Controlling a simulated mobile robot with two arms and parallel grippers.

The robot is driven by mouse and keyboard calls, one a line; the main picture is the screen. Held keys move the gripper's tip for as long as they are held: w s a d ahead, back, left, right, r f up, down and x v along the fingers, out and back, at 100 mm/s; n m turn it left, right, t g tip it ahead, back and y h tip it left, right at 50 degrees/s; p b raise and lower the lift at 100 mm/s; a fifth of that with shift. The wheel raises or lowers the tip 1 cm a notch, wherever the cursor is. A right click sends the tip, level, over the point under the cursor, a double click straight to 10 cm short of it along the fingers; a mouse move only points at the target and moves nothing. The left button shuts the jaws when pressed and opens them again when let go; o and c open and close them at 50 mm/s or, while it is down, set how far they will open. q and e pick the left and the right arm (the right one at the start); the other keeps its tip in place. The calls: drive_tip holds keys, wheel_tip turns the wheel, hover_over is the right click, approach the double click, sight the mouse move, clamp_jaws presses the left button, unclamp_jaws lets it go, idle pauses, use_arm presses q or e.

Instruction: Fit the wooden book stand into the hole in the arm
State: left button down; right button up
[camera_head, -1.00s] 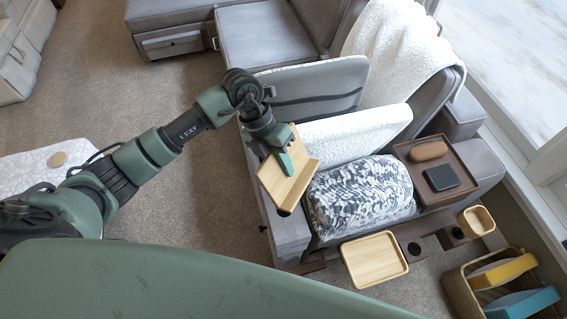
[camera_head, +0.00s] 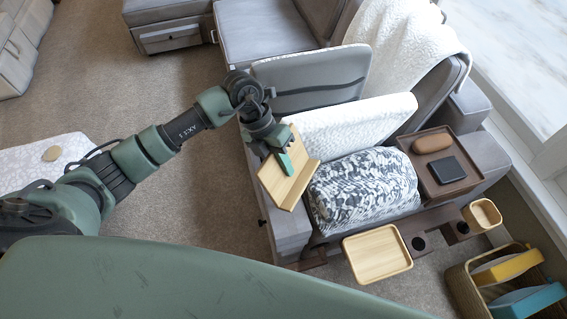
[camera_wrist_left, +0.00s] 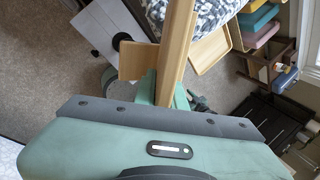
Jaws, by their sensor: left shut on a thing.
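My left gripper (camera_head: 284,160) is shut on the wooden book stand (camera_head: 290,188), a light wood panel with a ledge, and holds it tilted over the near end of the grey sofa arm (camera_head: 291,226). In the left wrist view the stand (camera_wrist_left: 176,52) is seen edge-on between the green fingers. A dark round hole (camera_wrist_left: 122,41) shows in the pale grey arm top there, partly behind the stand's ledge. In the head view the stand covers the hole. I cannot tell whether the stand touches the arm. My right gripper is out of view.
A patterned grey-and-white cushion (camera_head: 365,190) lies just right of the stand. A wooden tray (camera_head: 377,254), a dark tray (camera_head: 462,178) and a wooden cup (camera_head: 483,214) are farther right. A basket (camera_head: 462,292) stands on the floor.

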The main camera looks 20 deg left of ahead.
use_arm(q)
drive_tip(key=shift+f+b, duration=1.4)
drive_tip(key=shift+f, duration=0.55)
drive_tip(key=shift+f+b, duration=0.55)
drive_tip(key=shift+f, duration=0.2)
drive_tip(key=c, duration=1.4)
unclamp_jaws()
drive_tip(key=b+v, duration=0.1)
drive_tip(key=v, duration=0.5)
drive_tip(key=shift+a+r, duration=0.2)
drive_tip(key=shift+r, duration=0.15)
drive_tip(key=shift+a+r, duration=0.15)
drive_tip(key=shift+r, duration=0.3)
